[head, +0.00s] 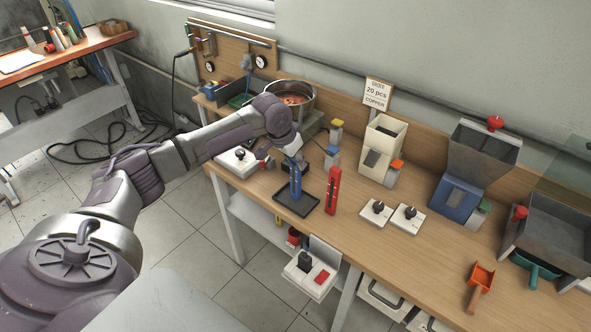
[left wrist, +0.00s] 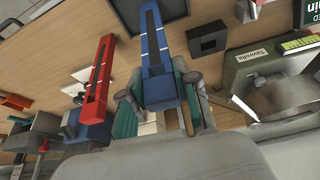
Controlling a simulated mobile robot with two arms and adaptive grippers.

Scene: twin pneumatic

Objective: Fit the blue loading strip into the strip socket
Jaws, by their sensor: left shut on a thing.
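My left gripper (head: 295,160) is shut on the upper part of the blue loading strip (head: 296,185), and the strip hangs roughly upright. The strip (left wrist: 154,40) also shows between the fingers (left wrist: 162,92) in the left wrist view. In the head view its lower end overlaps a black tray (head: 312,206); I cannot tell whether it touches. A small black block with a square opening (left wrist: 207,39), possibly the strip socket, stands beside the tray. A red strip (head: 333,190) stands to the right of the blue one. My right gripper is not in view.
White switch boxes (head: 375,213) stand right of the red strip. A copper-filled pot (head: 292,94) is at the back left. Hoppers (head: 484,150) and an orange scoop (head: 480,285) are on the right. Bare bench lies in front of the switch boxes.

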